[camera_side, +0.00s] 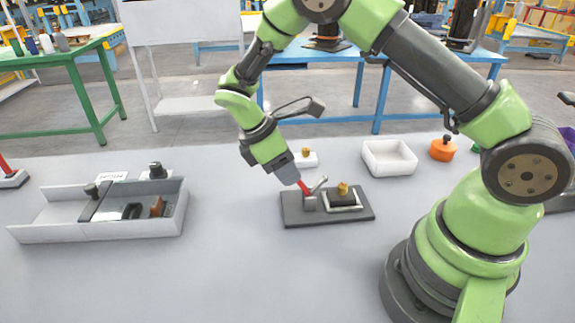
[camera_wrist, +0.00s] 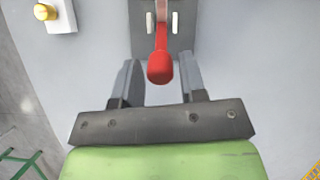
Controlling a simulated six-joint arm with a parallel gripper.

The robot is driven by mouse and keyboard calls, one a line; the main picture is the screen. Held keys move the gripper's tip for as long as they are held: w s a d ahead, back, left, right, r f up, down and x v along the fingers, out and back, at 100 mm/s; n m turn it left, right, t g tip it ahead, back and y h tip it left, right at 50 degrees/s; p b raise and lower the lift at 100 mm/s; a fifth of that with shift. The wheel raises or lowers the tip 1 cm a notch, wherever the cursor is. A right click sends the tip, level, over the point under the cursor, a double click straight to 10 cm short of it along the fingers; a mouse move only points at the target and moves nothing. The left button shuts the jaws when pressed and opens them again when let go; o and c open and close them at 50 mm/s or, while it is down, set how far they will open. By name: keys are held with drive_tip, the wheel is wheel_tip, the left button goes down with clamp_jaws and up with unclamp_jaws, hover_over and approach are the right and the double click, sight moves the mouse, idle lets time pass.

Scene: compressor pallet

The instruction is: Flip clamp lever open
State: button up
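The clamp lever has a red handle (camera_side: 304,187) and stands tilted on a dark grey clamp plate (camera_side: 290,219). In the wrist view, the red handle (camera_wrist: 160,68) reaches down with its rounded end between my fingers. My gripper (camera_side: 294,177) is at the handle's upper end in the side view. In the wrist view, my gripper (camera_wrist: 160,80) is open, with a gap between the handle and each finger. The side view hides the fingertips' exact contact. A brass-topped part (camera_side: 343,188) sits in a light frame on the plate, right of the lever.
A white block with a brass knob (camera_side: 306,158) stands behind the clamp, and also shows in the wrist view (camera_wrist: 60,16). A white tray (camera_side: 389,157) and an orange round part (camera_side: 443,150) are behind right. A grey divided bin (camera_side: 130,229) stands left. The front table is clear.

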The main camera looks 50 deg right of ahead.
drive_tip(key=shift+o, duration=0.6)
drive_tip(key=v, duration=1)
drive_tip(key=s+r+m+t+y, duration=0.2)
drive_tip(key=s+r+m, duration=0.15)
drive_tip(key=r, duration=0.35)
drive_tip(key=s+r+m+t+y, duration=0.2)
drive_tip(key=s+r+m+t, duration=0.1)
drive_tip(key=s+m, duration=0.3)
drive_tip(key=s+r+m+t+y, duration=0.2)
drive_tip(key=s+m+t, duration=0.3)
drive_tip(key=s, duration=0.5)
drive_tip(key=shift+d+r+m+t, duration=0.35)
drive_tip(key=shift+r+t, duration=0.05)
drive_tip(key=shift+r, duration=0.2)
